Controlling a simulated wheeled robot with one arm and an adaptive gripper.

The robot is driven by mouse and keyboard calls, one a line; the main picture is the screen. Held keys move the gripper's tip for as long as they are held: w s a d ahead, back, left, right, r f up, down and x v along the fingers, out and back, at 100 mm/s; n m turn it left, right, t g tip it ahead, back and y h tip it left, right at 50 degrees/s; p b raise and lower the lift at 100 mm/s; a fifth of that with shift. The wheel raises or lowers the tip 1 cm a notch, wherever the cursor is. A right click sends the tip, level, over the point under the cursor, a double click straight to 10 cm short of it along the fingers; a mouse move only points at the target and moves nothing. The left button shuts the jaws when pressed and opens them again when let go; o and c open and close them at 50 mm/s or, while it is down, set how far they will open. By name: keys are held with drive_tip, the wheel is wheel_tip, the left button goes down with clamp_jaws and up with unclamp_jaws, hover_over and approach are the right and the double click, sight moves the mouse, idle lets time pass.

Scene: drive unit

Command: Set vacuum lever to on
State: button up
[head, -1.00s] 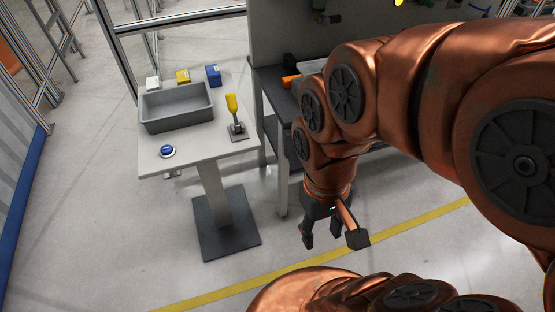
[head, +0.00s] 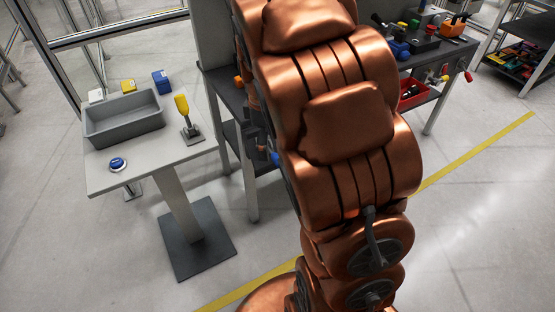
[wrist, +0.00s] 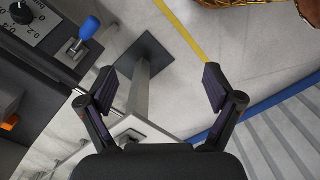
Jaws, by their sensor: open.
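Two levers show, and no vacuum label is readable on either. One lever with a yellow handle (head: 182,106) stands upright on a small plate on the pale pedestal table (head: 150,172). Another lever with a blue handle (wrist: 89,28) shows at the upper left of the wrist view, on a grey panel beside a dial with numbers. My gripper (wrist: 160,88) is open and empty, its fingers wide apart, with the pedestal's post and dark foot beyond them. The blue lever is apart from the left finger. In the head view my arm hides the gripper.
A grey bin (head: 124,118) and a blue button (head: 118,164) are on the pedestal table, with small yellow and blue boxes behind. A dark workbench (head: 226,92) stands right of it. Tools and a red bin (head: 412,94) are further right. Floor in front is clear.

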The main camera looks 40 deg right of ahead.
sight(277, 158)
drive_tip(key=w+d+f+n+b, duration=0.1)
drive_tip(key=w+d+f+n, duration=0.1)
drive_tip(key=w+d+f, duration=0.1)
drive_tip(key=w+d+f+n+b, duration=0.1)
drive_tip(key=w+d+f+n, duration=0.2)
drive_tip(key=f, duration=0.4)
drive_tip(key=w+d+f+n+b, duration=0.2)
drive_tip(key=w+d+f, duration=0.3)
drive_tip(key=w, duration=0.1)
drive_tip(key=shift+w+d+f+n+t, duration=0.15)
drive_tip(key=shift+w+d+n+t, duration=0.1)
drive_tip(key=shift+n+t, duration=0.15)
drive_tip(key=shift+f+p, duration=0.9)
drive_tip(key=shift+f, duration=3.05)
drive_tip(key=shift+d, duration=0.1)
drive_tip(key=c, duration=1.7)
drive_tip(key=shift+s, duration=0.15)
